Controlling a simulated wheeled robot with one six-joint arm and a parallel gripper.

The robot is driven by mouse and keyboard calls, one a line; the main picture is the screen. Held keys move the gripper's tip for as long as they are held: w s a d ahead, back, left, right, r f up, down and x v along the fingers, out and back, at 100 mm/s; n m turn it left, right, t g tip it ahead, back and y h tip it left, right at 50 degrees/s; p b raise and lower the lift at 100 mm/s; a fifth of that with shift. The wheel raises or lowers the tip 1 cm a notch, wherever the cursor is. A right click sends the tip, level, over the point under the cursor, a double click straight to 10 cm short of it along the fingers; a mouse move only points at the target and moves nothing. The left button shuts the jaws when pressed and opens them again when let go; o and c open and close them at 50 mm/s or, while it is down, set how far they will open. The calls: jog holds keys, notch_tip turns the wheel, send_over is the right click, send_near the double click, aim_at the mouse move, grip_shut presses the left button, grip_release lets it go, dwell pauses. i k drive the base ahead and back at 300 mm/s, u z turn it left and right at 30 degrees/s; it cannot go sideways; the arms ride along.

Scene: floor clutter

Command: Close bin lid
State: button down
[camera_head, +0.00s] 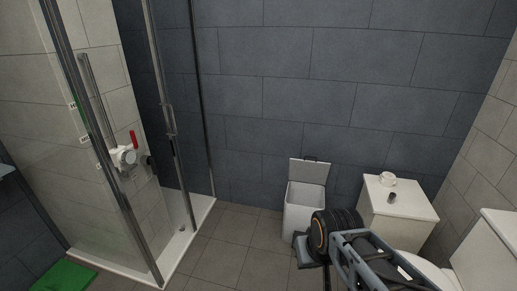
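The white bin (298,216) stands on the floor against the dark tiled back wall, right of the shower. Its pale lid (309,172) is open and tilted up and back towards the wall, with a small dark piece at its top edge. The bin's opening faces up, and its lower right part is hidden behind my arm. My gripper (306,252) is low in front of the bin and to its right, apart from the raised lid. Its fingers are small and partly hidden by the arm, so I cannot tell whether they are open.
A white toilet (428,272) is at the lower right. The shower tray edge (186,250) and a green mat (64,276) lie left. Floor left of the bin is clear.

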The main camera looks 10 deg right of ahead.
aim_at(315, 172)
jog(key=u, duration=0.6)
jog(key=i, duration=0.85)
jog(key=u, duration=0.5)
jog(key=i, duration=1)
jog(key=z, duration=0.45)
jog(key=i, duration=0.75)
jog(key=z, duration=1.65)
jog(key=i, duration=1.05)
jog(key=z, duration=0.3)
